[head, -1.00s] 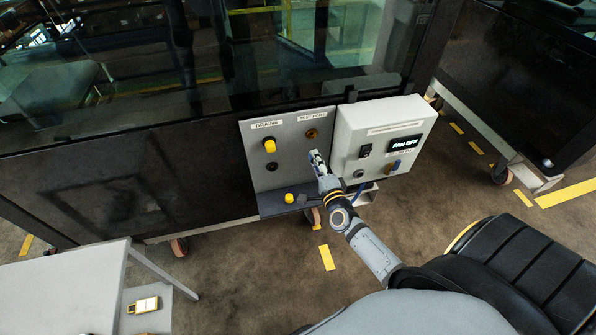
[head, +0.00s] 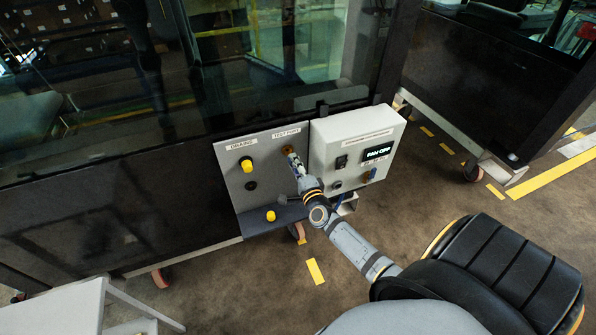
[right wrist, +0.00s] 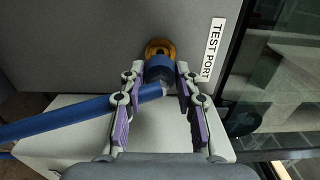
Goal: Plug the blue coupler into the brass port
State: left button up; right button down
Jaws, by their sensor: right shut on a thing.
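The brass port (head: 287,149) sits on the grey panel under the TEST PORT label, and it also shows in the right wrist view (right wrist: 159,45) as a brass ring. My right gripper (head: 294,161) is just in front of the port. In the right wrist view, my right gripper (right wrist: 160,78) is shut on the blue coupler (right wrist: 159,69), whose blue hose runs off to the left. The coupler's front end overlaps the port's lower part there. I cannot tell whether it touches or enters the port. My left gripper is not in view.
A yellow cap (head: 246,165) is on the panel under DRAINS, with a dark fitting (head: 251,186) below. Another yellow cap (head: 271,215) stands on the ledge. The control box (head: 352,150) reading FAN OFF is close at right of my gripper.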

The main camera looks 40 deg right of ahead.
jog(key=shift+x, duration=1.1)
jog(key=shift+w+d, duration=0.15)
jog(key=shift+w, duration=0.35)
dwell(1.7)
jog(key=c, duration=0.9)
grip_release()
jog(key=shift+s, duration=0.1)
jog(key=v, duration=1.2)
jog(key=shift+o, duration=0.5)
jog(key=o, duration=0.8)
